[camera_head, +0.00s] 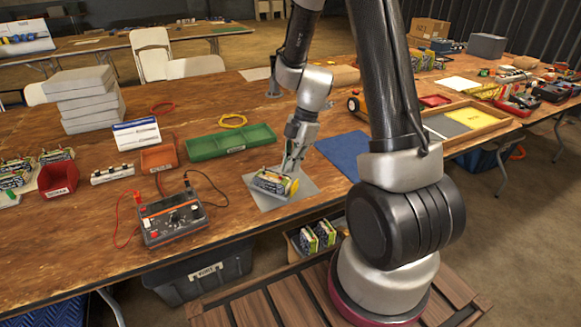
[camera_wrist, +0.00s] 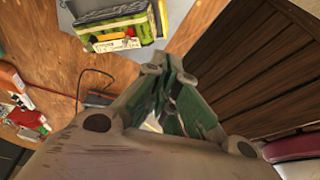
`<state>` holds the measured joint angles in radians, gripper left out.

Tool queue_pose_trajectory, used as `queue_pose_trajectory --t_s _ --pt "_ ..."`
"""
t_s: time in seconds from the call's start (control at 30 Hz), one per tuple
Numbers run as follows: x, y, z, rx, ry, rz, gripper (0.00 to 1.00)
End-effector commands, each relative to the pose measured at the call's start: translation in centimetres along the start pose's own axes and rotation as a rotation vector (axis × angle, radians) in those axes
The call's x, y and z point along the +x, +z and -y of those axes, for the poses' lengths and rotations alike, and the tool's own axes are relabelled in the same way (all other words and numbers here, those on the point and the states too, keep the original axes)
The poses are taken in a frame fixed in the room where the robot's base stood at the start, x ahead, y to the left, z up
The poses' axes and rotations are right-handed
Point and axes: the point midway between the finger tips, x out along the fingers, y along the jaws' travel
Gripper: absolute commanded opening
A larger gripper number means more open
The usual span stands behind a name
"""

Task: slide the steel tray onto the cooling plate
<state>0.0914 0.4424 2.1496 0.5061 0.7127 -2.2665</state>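A flat grey metal sheet (camera_head: 263,201) lies near the table's front edge, with a green-and-black battery pack (camera_head: 270,183) on it. The sheet (camera_wrist: 147,56) and pack (camera_wrist: 122,34) also show at the top of the wrist view. I cannot tell whether this sheet is the steel tray or the cooling plate; no second one is clearly identifiable. My gripper (camera_head: 289,167) is low over the sheet, beside the pack's back right side. In the wrist view its fingers (camera_wrist: 160,64) come together at the tips, with nothing seen between them. Contact with pack or sheet cannot be told.
A green divided tray (camera_head: 230,142) lies behind the sheet, and a blue mat (camera_head: 345,154) to its right. A tester box (camera_head: 172,218) with red and black leads stands to the left. A wooden frame (camera_head: 494,128) with coloured panels lies farther right.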

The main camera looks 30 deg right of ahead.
Motion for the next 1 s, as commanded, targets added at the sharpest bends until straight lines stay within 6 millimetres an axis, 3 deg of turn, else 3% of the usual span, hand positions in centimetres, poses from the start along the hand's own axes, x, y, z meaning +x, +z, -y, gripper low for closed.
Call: queue_pose_trajectory --t_s 0.03,0.17,0.3,0.4,0.53,0.7,1.0 --pt "0.1 -0.1 0.0 -0.002 -0.001 0.000 0.11" --pt "1.5 -1.4 -0.4 0.035 0.007 -0.019 0.35" --pt "3.4 -2.1 -3.6 0.408 0.167 -0.026 0.60" --pt "3.8 -1.4 -5.5 0.697 0.278 -0.032 0.78" --pt "3.5 -0.3 -6.9 0.955 0.376 -0.043 1.00" --pt "3.3 0.2 -7.2 1.060 0.407 -0.050 1.00" --pt "3.4 0.2 -7.2 1.060 0.404 -0.051 1.00"
